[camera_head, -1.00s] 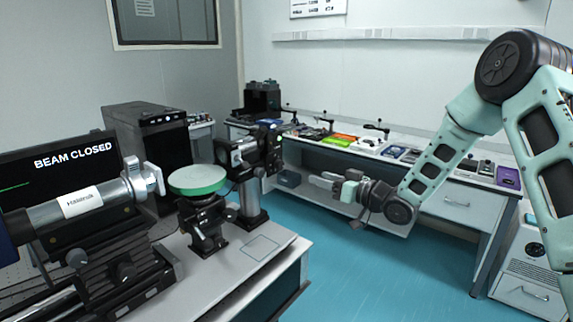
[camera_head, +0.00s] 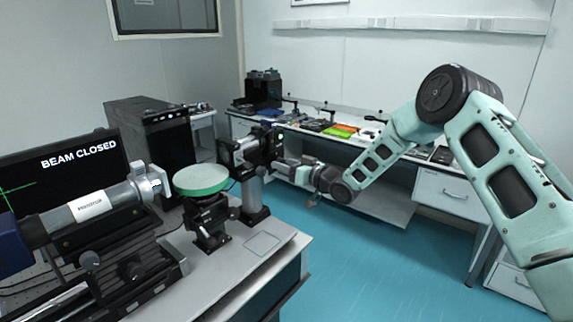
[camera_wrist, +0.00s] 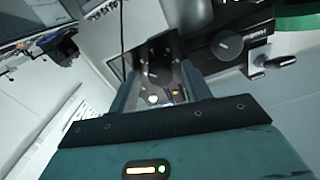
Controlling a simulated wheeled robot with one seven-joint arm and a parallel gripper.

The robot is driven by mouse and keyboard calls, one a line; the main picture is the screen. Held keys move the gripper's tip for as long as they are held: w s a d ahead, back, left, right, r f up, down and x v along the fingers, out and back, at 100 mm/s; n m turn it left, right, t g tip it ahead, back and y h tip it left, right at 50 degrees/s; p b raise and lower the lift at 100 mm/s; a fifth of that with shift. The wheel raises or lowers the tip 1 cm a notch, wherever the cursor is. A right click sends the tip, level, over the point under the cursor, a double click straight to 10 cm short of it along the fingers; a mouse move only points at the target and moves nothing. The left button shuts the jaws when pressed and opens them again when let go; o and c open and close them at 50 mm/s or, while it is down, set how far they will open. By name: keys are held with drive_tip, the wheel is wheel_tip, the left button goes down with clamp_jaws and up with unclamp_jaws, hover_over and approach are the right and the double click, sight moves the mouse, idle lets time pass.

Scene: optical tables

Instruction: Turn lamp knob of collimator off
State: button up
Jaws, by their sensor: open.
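A black optical unit (camera_head: 245,148) stands on a grey post beside the green-rimmed round stage (camera_head: 201,181). It seems to be the collimator. A small green light (camera_head: 281,136) glows on its right end. My gripper (camera_head: 282,167) is at the right of this end in the head view. It is open, its fingers on either side of the panel in the wrist view. I cannot tell whether they touch the knob.
A black cabinet (camera_head: 150,140) stands behind the stage. A back bench (camera_head: 450,190) carries several small items. Blue floor (camera_head: 345,255) is clear at the right.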

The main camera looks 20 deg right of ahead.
drive_tip(key=c, duration=1)
drive_tip(key=shift+f+b, duration=0.15)
drive_tip(key=shift+b, duration=0.5)
